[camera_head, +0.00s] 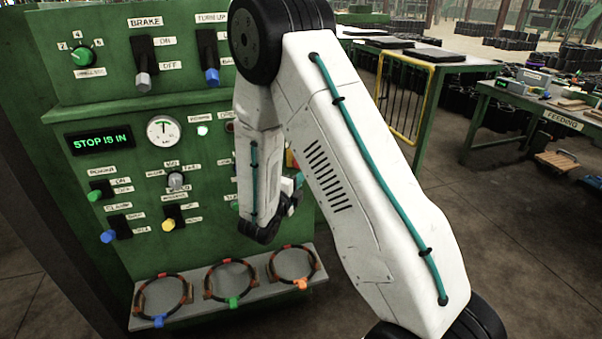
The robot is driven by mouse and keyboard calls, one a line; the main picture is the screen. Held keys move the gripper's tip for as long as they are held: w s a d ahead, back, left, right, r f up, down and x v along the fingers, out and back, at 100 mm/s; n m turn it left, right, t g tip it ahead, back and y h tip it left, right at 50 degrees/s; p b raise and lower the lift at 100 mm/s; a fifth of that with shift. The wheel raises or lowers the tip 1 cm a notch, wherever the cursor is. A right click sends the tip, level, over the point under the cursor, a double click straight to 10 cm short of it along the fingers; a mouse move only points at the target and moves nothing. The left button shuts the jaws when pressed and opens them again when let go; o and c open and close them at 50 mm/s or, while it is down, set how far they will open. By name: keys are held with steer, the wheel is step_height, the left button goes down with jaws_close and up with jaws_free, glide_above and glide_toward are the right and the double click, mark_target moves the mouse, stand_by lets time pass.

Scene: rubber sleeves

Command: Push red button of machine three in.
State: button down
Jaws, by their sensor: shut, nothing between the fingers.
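The green machine panel (110,185) fills the left of the view. No machine number can be read on it. Its dark display (99,139) reads "STOP IS IN" in green letters. A small patch of red and yellow (291,160) shows beside my arm at the panel's right side; I cannot tell whether it is the red button. My gripper (296,184) is shut and empty, mostly hidden behind my arm, close to the panel's right part. Whether it touches anything cannot be seen.
The panel has a green knob (82,56), several coloured switches and a round gauge (163,131). Below, a grey shelf (196,309) holds three rings with coloured clips. A yellow-framed gate (404,95) and a feeding table (535,112) stand to the right. Floor between is open.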

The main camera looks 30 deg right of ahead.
steer(key=v, duration=0.7)
steer(key=shift+s+a, duration=0.15)
steer(key=shift+a, duration=0.15)
steer(key=s+d+r+m+g+y, duration=0.1)
steer(key=s+r+m+g+y, duration=0.1)
steer(key=s+m+g, duration=0.65)
steer(key=s+d+r+m+g+y, duration=0.1)
steer(key=s+r+m+g, duration=0.25)
steer(key=s+m, duration=0.9)
steer(key=s+a+r+m+t+y, duration=0.2)
steer(key=s+a+r+m+y, duration=0.2)
steer(key=m, duration=0.6)
steer(key=s+a+r+m+t+y, duration=0.2)
steer(key=s+a+r+m+y, duration=0.2)
steer(key=r+m+y, duration=0.4)
steer(key=shift+s+a+r+m+y, duration=0.3)
steer(key=shift+a+r+m, duration=0.25)
steer(key=shift+a+m, duration=0.6)
